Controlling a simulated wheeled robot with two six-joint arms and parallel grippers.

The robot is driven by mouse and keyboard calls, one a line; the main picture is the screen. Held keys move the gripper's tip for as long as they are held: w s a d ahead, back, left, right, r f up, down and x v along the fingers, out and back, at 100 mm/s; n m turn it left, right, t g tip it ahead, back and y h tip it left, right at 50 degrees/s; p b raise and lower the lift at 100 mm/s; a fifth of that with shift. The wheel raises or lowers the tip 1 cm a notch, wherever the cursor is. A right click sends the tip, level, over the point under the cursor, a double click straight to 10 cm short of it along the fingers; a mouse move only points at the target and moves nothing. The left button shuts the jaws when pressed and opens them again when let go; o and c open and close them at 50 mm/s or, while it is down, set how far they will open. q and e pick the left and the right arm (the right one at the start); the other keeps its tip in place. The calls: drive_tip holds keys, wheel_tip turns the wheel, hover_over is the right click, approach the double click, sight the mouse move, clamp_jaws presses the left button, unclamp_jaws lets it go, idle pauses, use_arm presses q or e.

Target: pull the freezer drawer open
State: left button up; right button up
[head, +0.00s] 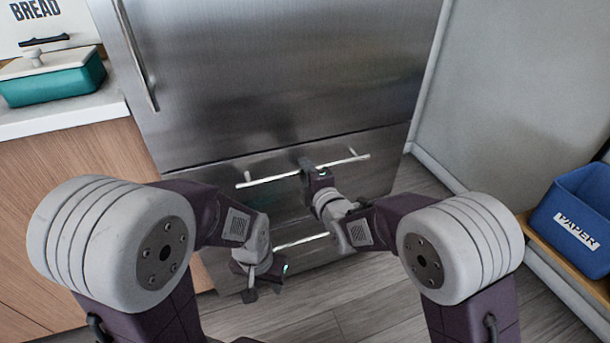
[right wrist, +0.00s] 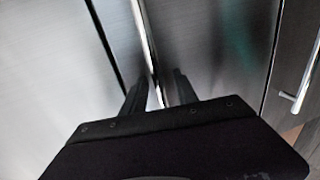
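The steel refrigerator has two low drawers, one above the other. The upper drawer (head: 360,190) has a long horizontal bar handle (head: 256,181), and the lower drawer (head: 222,303) has a similar handle (head: 303,241). Both drawers look closed. My right gripper (head: 308,168) is at the middle of the upper handle. In the right wrist view its two fingers (right wrist: 156,86) stand apart on either side of the bar (right wrist: 144,35), with a gap visible. My left gripper (head: 264,288) is low in front of the lower drawer, empty, its fingers looking apart.
The refrigerator door (head: 280,70) above the drawers is closed. A wooden cabinet with a white counter (head: 60,112) stands to the left, holding a teal dish (head: 55,80). A blue paper bin (head: 575,215) sits at the right. Grey plank floor (head: 390,300) lies in front of the drawers.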

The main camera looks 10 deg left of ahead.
drive_tip(key=shift+w+a+f, duration=0.1)
drive_tip(key=shift+w+a, duration=0.15)
drive_tip(key=shift+w, duration=0.15)
clamp_jaws()
idle(1.2)
